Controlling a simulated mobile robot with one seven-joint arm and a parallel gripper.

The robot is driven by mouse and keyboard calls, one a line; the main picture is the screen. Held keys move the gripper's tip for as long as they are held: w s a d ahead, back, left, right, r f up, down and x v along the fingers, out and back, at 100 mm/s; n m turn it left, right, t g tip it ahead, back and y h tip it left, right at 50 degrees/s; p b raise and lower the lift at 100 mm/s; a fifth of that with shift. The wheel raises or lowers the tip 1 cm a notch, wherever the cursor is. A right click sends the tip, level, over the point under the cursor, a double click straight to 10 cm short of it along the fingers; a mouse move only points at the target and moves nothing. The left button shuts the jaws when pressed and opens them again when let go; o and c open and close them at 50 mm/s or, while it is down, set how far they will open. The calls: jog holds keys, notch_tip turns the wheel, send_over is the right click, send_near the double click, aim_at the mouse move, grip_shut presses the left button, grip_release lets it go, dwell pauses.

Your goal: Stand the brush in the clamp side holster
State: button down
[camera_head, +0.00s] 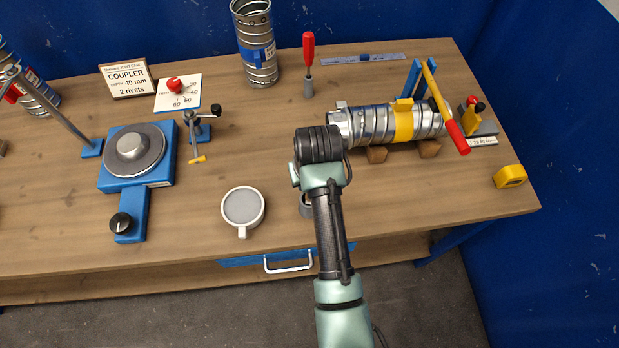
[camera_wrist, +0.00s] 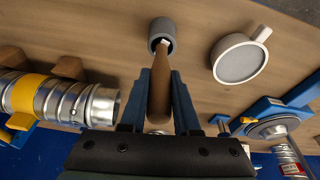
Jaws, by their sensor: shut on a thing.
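My gripper (camera_wrist: 158,100) is shut on a brush (camera_wrist: 159,80) with a brown wooden handle, seen in the wrist view. The handle runs away from between the fingers, and its pale far end overlaps the mouth of a small grey round holster (camera_wrist: 155,28). I cannot tell whether that end is inside the holster or just above it. In the head view the grey holster (camera_head: 304,205) stands near the table's front, mostly hidden by my arm. My arm also hides the brush there. A second grey holster (camera_head: 308,88) at the back holds a red-handled tool (camera_head: 308,48).
A grey-topped mug (camera_head: 243,207) stands left of the near holster. A metal duct with a yellow band (camera_head: 403,122) lies on wooden blocks to the right. A blue turntable device (camera_head: 136,157) is at left. A yellow tape measure (camera_head: 510,177) sits at the right edge.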

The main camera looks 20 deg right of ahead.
jog(key=shift+f, duration=0.3)
jog(key=c, duration=0.6)
grip_release()
jog(key=shift+o, duration=0.2)
jog(key=shift+r, duration=0.1)
jog(key=v, duration=1.2)
jog(key=shift+r, duration=0.4)
jog(key=shift+s, duration=0.15)
